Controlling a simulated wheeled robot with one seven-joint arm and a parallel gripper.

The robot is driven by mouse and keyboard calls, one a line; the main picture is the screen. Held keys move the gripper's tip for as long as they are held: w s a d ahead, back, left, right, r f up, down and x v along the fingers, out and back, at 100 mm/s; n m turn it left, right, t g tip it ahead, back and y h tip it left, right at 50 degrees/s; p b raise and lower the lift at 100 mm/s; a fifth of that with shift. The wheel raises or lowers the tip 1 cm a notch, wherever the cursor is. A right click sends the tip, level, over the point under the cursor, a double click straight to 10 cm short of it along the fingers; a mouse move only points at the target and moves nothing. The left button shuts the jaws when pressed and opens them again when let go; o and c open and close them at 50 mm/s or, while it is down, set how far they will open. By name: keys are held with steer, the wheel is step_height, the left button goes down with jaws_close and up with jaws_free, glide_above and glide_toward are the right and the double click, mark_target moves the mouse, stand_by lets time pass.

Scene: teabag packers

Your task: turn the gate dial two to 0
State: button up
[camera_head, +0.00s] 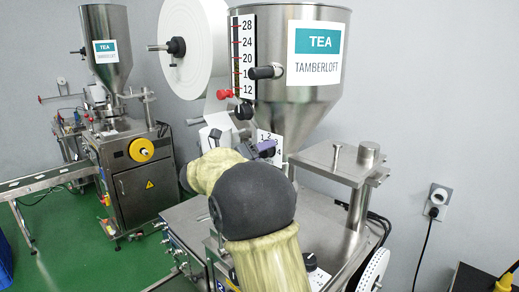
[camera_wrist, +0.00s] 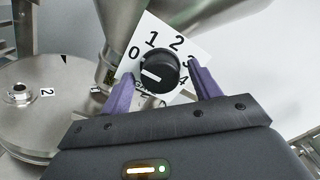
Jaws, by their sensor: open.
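The gate dial is a black round knob (camera_wrist: 159,71) on a tilted white plate (camera_wrist: 193,47) numbered 0 to 4. Its white line lies on the knob's left half and points left, close to the 0; I cannot tell whether it lines up exactly. Lettering below the knob is partly hidden. My gripper (camera_wrist: 160,76) is open, with one purple finger on each side of the knob; contact cannot be told. In the head view the numbered plate (camera_head: 276,137) shows beneath the hopper, partly hidden behind my gripper (camera_head: 262,149).
The steel hopper (camera_head: 305,100) rises above the dial. A height scale (camera_head: 243,60) with a black knob (camera_head: 265,72) stands beside it. A white roll (camera_head: 191,45) hangs at left. A steel disc marked 2 (camera_wrist: 40,120) lies left in the wrist view. Another packer (camera_head: 130,165) stands farther back.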

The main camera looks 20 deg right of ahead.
steer(key=c, duration=1)
steer(key=shift+o, duration=0.2)
steer(key=shift+n, duration=0.4)
steer(key=shift+n+p, duration=2.45)
steer(key=shift+n, duration=6.15)
steer(key=shift+f, duration=0.1)
